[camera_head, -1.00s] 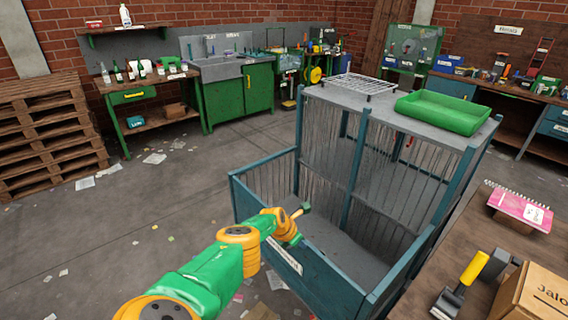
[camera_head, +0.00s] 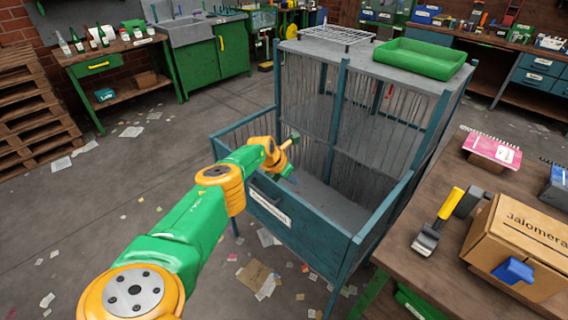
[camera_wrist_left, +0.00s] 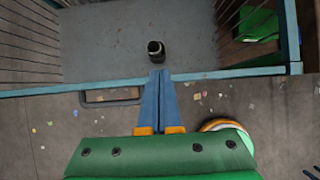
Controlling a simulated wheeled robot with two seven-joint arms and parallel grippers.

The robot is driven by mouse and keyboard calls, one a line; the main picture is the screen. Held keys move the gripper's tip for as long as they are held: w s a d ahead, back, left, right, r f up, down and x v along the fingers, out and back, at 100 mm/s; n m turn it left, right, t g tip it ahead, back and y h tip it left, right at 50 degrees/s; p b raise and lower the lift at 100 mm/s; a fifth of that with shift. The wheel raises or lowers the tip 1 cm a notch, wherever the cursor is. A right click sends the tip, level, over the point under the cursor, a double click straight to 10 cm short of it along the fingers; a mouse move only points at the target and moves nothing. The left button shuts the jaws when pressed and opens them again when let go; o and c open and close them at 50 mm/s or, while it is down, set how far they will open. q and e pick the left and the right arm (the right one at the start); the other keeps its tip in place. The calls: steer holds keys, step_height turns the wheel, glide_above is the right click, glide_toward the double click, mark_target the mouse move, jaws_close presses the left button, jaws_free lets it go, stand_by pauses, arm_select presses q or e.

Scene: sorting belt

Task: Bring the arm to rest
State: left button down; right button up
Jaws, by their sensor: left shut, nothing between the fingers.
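My left arm reaches from the bottom left of the head view to the blue metal cage-like stand. My left gripper (camera_head: 292,179) is over the front wall of the stand's low grey bin (camera_head: 335,205). In the left wrist view its blue fingers (camera_wrist_left: 158,74) are together and hold nothing. They point across the bin's blue rim (camera_wrist_left: 225,74). A small dark cylindrical thing (camera_wrist_left: 155,48) shows just past the fingertips, over the grey floor; whether it stands there cannot be told. My right gripper is not in view.
A green tray (camera_head: 415,58) and a wire rack (camera_head: 337,36) sit on the stand's top. At right a wooden table (camera_head: 395,245) carries a cardboard box (camera_head: 520,245), a yellow-handled tool (camera_head: 438,222) and a pink notebook (camera_head: 492,150). The floor at left is open, with scattered paper.

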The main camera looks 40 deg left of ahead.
arm_select(q)
steer(key=shift+w+r, duration=0.15)
steer(key=shift+w, duration=0.2)
steer(key=shift+s+r, duration=0.15)
steer(key=shift+r, duration=0.4)
steer(key=w+d+n+t+h, duration=0.2)
steer(key=d+n+t+h, duration=0.55)
steer(key=d, duration=1.95)
steer(key=s+a+f+n+g+y, duration=0.2)
steer(key=s+n+g+y, duration=0.1)
steer(key=s+n, duration=0.7)
steer(key=s+a+f+n+g+y, duration=0.1)
steer(key=s+f+n+g+y, duration=0.2)
steer(key=s+n, duration=0.65)
steer(key=s+a+f+n+g+y, duration=0.2)
steer(key=s+n+g, duration=0.2)
steer(key=s+n, duration=0.6)
steer(key=s+f+m+g, duration=0.1)
steer(key=s+f+m, duration=0.25)
steer(key=f, duration=1.25)
steer(key=s+a+f+g, duration=0.1)
steer(key=s+a+f, duration=0.1)
steer(key=s+f, duration=0.8)
steer(key=s, duration=0.3)
steer(key=shift+f, duration=0.35)
